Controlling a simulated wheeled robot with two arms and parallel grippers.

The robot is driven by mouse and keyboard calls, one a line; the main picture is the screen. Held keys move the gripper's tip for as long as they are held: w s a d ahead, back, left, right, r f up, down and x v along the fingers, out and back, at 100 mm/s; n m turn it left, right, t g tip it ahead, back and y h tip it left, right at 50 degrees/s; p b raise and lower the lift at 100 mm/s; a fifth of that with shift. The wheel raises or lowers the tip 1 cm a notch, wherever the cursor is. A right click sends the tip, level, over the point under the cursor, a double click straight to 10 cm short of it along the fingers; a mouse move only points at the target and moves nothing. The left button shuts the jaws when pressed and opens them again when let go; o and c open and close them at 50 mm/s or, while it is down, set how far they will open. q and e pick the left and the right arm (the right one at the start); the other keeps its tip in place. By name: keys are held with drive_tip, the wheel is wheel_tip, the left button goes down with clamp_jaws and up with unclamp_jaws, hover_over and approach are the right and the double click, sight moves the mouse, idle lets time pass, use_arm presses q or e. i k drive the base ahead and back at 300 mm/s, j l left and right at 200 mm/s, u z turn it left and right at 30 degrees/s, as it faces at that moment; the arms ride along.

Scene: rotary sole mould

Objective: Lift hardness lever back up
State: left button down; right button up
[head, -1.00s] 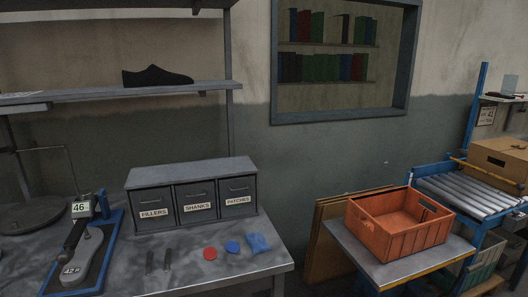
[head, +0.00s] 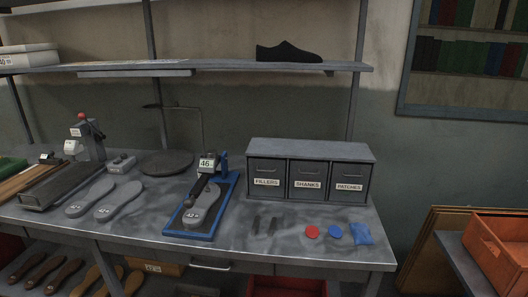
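A hardness tester with a blue base (head: 186,234) stands on the grey bench. Its display (head: 207,163) reads 46. A dark lever (head: 198,188) slopes down from below the display toward the front left, low beside the sole. A grey sole (head: 204,204) with a "42" label lies on the blue base; the lever and tester head hide part of it. Neither of my grippers is in view.
A drawer unit (head: 310,150) labelled FILLERS, SHANKS and PATCHES stands right of the tester. Dark strips, a red disc (head: 312,232), a blue disc (head: 335,231) and a blue packet (head: 362,234) lie in front. Two grey soles (head: 104,201) and a red-knobbed device (head: 90,138) are left.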

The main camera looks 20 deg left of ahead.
sight(207, 167)
drive_tip(key=u, duration=1.3)
